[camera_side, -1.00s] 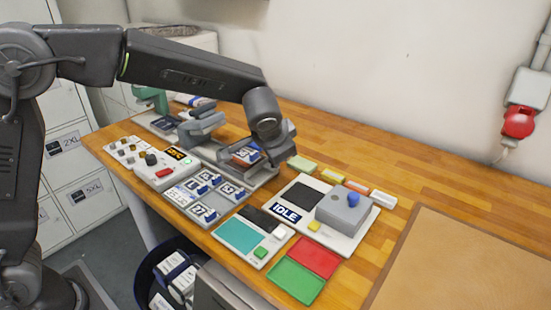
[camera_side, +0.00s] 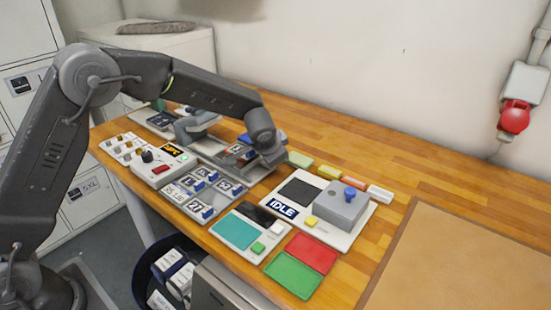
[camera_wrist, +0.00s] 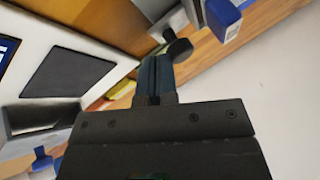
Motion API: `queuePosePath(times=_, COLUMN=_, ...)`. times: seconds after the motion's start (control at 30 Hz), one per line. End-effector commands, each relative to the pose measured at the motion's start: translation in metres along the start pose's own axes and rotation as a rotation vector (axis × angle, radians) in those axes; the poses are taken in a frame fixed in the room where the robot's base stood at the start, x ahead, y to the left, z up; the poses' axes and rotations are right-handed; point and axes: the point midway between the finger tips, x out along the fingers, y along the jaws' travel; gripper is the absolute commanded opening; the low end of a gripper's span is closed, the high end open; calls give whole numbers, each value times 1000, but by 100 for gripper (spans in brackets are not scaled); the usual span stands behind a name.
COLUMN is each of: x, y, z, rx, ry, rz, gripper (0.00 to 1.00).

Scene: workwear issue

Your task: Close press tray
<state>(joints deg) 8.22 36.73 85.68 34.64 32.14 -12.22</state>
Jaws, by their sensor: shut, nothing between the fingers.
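The grey press (camera_side: 196,125) stands at the back left of the bench. Its grey tray (camera_side: 222,158) extends to the right, out from under the press, with a dark, orange and white printed piece on it. My gripper (camera_side: 274,163) is low at the tray's right end, partly hiding that end. In the wrist view my gripper (camera_wrist: 155,62) has its fingers together and empty. A dark round knob (camera_wrist: 178,48) on a grey part is close beside the fingertips. I cannot tell whether they touch.
The IDLE station (camera_side: 340,205), with a grey block and blue knob, stands close right of my gripper. A dial panel (camera_side: 165,168) and numbered tiles (camera_side: 205,190) lie in front of the tray. Red (camera_side: 313,252) and green trays are nearer the front edge.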

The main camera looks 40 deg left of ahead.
Motion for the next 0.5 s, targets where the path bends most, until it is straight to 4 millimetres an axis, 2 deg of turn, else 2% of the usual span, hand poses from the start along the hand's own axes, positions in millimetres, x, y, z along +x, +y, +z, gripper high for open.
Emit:
queuePosePath(times=0.33, x=1, y=-2, z=1, rx=-1, ry=-1, rz=0, gripper=0)
queuePosePath(times=0.43, x=4, y=-14, z=7, rx=-4, ry=-4, rz=-1, gripper=0)
queuePosePath(times=0.5, x=8, y=-30, z=14, rx=-5, ry=-4, rz=-2, gripper=0)
